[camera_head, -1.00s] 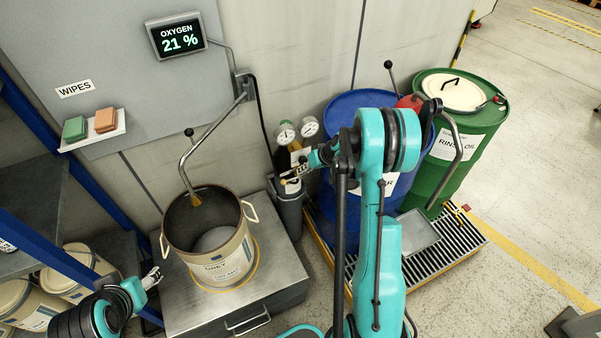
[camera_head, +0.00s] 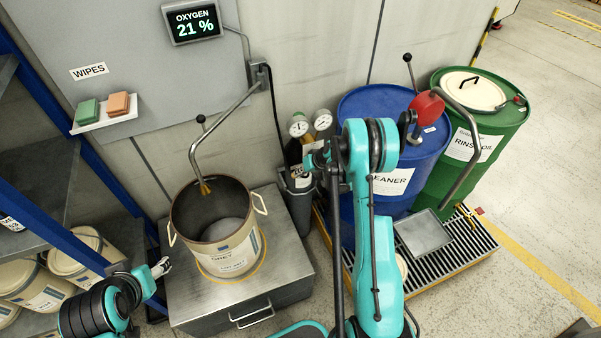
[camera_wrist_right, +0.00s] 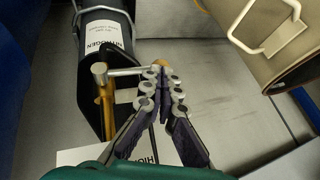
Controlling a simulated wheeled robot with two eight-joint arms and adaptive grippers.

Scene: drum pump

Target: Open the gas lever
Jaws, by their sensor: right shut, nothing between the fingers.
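The gas lever (camera_wrist_right: 128,72) is a grey bar with a yellow-orange tip, beside a yellow upright pipe, in front of the dark nitrogen cylinder (camera_wrist_right: 105,40) in the right wrist view. My right gripper (camera_wrist_right: 163,82) is shut and empty, its fingertips at the lever's tip end; I cannot tell whether they touch it. In the head view the cylinders (camera_head: 294,152) with two gauges stand in a grey holder, and my right arm partly hides the gripper and lever there. My left gripper (camera_head: 161,268) is small and open, left of the steel platform.
An open cream pail (camera_head: 232,248) stands on the steel platform (camera_head: 290,262). A blue drum (camera_head: 385,105) and a green drum (camera_head: 480,140) stand on a grated pallet at right. A bent pipe (camera_head: 228,112) reaches over the pail. Shelving is at far left.

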